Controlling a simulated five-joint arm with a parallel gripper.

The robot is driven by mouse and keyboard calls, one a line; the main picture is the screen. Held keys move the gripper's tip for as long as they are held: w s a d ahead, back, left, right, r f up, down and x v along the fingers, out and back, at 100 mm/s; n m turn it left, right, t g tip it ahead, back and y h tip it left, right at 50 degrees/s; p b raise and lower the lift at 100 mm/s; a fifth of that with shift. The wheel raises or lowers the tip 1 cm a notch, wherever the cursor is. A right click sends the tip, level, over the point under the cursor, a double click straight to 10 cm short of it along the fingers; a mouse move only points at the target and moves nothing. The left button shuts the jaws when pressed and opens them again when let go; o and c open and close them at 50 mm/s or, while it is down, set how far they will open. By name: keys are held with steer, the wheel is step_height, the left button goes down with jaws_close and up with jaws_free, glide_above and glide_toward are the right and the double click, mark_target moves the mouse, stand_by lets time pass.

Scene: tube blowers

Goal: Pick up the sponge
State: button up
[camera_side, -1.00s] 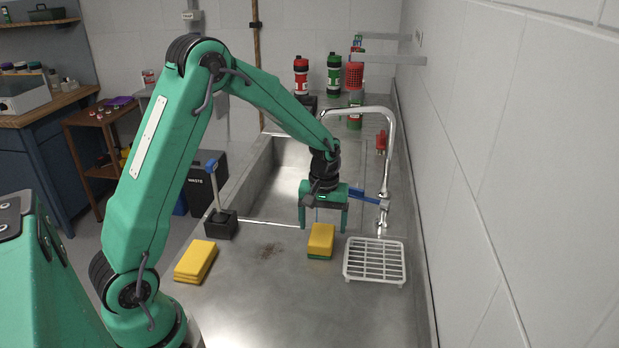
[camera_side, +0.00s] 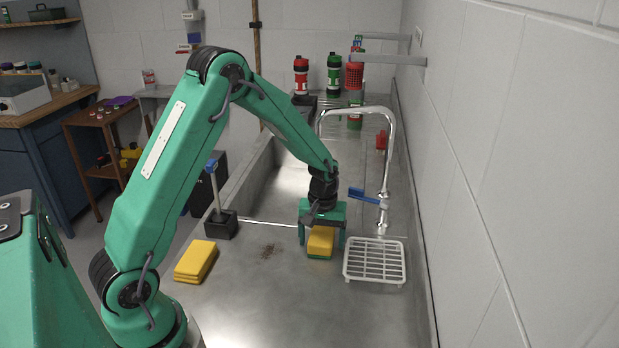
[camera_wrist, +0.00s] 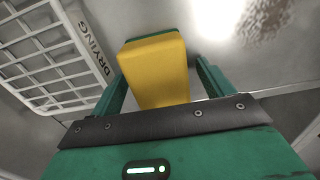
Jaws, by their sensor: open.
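The sponge (camera_side: 320,241) is a yellow block with a green underside. It lies on the steel counter in the side view, just left of the white rack. My gripper (camera_side: 321,240) is down over it, with one finger on each side. In the wrist view the sponge (camera_wrist: 155,70) stands between the two green fingers of my gripper (camera_wrist: 160,85). The fingers are open, and a gap shows on both sides of the sponge. The lower part of the sponge is partly hidden by the gripper body in the wrist view.
A white drying rack (camera_side: 374,261) stands close on the right, with the chrome tap (camera_side: 388,150) behind it. A stack of yellow cloths or pads (camera_side: 196,261) lies to the left. A brush in a black holder (camera_side: 221,224) stands behind them. The front counter is clear.

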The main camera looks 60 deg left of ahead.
mark_target(323, 235)
steer(key=c, duration=1.1)
steer(key=shift+o, duration=0.2)
steer(key=shift+r, duration=0.1)
steer(key=shift+r, duration=0.6)
steer(key=r, duration=0.3)
steer(key=shift+d+r, duration=0.1)
steer(key=shift+d, duration=0.25)
steer(key=s+d+r, duration=0.4)
steer(key=d+r, duration=0.2)
steer(key=d, duration=0.4)
steer(key=shift+s+r, duration=0.15)
steer(key=shift+r, duration=0.1)
steer(key=shift+d, duration=0.1)
